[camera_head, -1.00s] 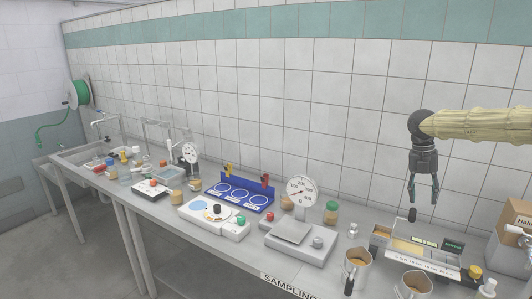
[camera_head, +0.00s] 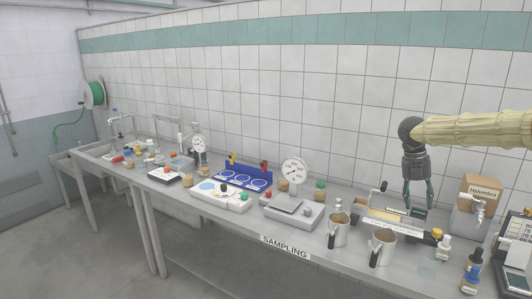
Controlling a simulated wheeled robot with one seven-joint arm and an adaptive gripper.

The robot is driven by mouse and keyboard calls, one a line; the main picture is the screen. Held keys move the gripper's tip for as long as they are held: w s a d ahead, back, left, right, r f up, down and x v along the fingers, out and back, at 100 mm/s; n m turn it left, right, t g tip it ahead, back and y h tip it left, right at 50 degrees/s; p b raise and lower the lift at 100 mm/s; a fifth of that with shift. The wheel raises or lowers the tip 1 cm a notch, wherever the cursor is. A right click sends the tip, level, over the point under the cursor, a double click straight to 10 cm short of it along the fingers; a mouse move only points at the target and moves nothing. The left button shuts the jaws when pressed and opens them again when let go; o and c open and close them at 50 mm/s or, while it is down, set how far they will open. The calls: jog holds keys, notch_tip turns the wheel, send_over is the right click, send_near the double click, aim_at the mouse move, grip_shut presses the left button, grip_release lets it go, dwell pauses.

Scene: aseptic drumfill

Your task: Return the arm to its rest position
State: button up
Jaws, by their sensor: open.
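My gripper (camera_head: 417,196) hangs from my pale-sleeved arm (camera_head: 475,128), which reaches in from the right edge. Its dark fingers point down and stand apart, with nothing seen between them. In the picture the fingertips overlap the back of a grey tray-like unit (camera_head: 392,226) on the bench; I cannot tell whether they touch it or hang above it.
Two metal jugs with dark handles, one at left (camera_head: 339,231) and one at right (camera_head: 382,246), stand in front. A Halumbra box (camera_head: 481,188), a dial scale (camera_head: 294,206) and a blue rack (camera_head: 243,179) share the bench. The tiled wall (camera_head: 330,110) is behind.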

notch_tip(320, 180, down, 15)
jog(key=s+a+n+t+h, duration=0.1)
jog(key=s+a+n+h, duration=0.15)
jog(key=n+h, duration=0.35)
jog(key=s+a+f+n+t+y+b, duration=0.1)
jog(key=s+a+f+n+t, duration=0.2)
jog(key=s+a+f+n, duration=0.5)
jog(key=s+a+f+n+t+b, duration=0.1)
jog(key=s+a+f+n+t, duration=0.15)
jog(key=f+n, duration=0.9)
jog(key=s+a+f+n+y, duration=0.3)
jog(key=s+a+f+n, duration=0.15)
jog(key=s+f, duration=0.4)
jog(key=s+a+f+n+y, duration=0.2)
jog(key=s+a+f+n, duration=0.25)
jog(key=s, duration=0.65)
jog(key=s+a+f+n+g+y, duration=0.1)
jog(key=s+a+n+g, duration=0.1)
jog(key=s, duration=0.9)
jog(key=s+a+f+n+g+y, duration=0.1)
jog(key=s+n+g, duration=0.2)
jog(key=s, duration=0.8)
jog(key=shift+a+n+y+b, duration=0.35)
jog(key=shift+n+y, duration=0.05)
jog(key=shift+n, duration=0.45)
